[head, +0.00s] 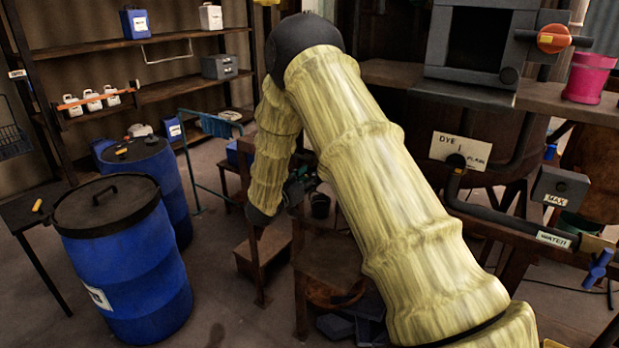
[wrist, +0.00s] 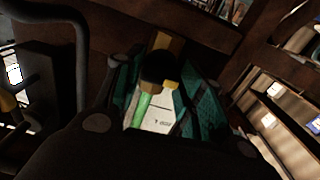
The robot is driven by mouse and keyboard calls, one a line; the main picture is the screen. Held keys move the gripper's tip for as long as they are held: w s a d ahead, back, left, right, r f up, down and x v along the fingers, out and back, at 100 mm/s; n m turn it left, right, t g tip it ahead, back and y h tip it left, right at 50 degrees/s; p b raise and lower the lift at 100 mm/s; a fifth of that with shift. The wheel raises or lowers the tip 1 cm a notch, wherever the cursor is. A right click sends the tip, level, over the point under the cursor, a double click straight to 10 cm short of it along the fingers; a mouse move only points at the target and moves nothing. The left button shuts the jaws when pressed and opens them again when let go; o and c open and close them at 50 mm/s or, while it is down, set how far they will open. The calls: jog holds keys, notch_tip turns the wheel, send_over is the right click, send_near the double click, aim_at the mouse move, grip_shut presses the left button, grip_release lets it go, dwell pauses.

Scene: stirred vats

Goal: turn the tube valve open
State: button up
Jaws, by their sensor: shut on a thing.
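My gripper (wrist: 160,86) shows in the wrist view with its two teal-padded fingers on either side of a small fitting. In the head view my gripper (head: 302,187) is partly hidden behind my arm, low beside the wooden stand. Between the fingers are a green bar (wrist: 142,109), a dark round part, a brownish block (wrist: 166,42) behind it, and a yellow piece (wrist: 171,85). The green bar looks like the handle of the tube valve, and the gripper is shut on it. A white label (wrist: 156,118) lies just below. The exact contact and the handle's angle are hard to make out.
Blue drums (head: 125,270) stand at the left, near shelves (head: 150,48). A wooden stand (head: 330,262) is close to the gripper. At the right are a dark vat, pipes, a dye sign (head: 461,149) and a blue-handled water valve (head: 598,269). Floor is free between drums and stand.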

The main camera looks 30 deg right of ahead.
jog(key=n+p, duration=0.1)
jog(key=n, duration=0.7)
jog(key=shift+w+r+p, duration=0.1)
jog(key=shift+p, duration=0.2)
jog(key=n+p, duration=0.1)
jog(key=n, duration=0.4)
jog(key=shift+a+n+p, duration=0.1)
jog(key=shift+n+p, duration=0.5)
jog(key=shift+n, duration=1.5)
jog(key=o, duration=1)
jog(key=shift+f, duration=0.2)
jog(key=v, duration=1.2)
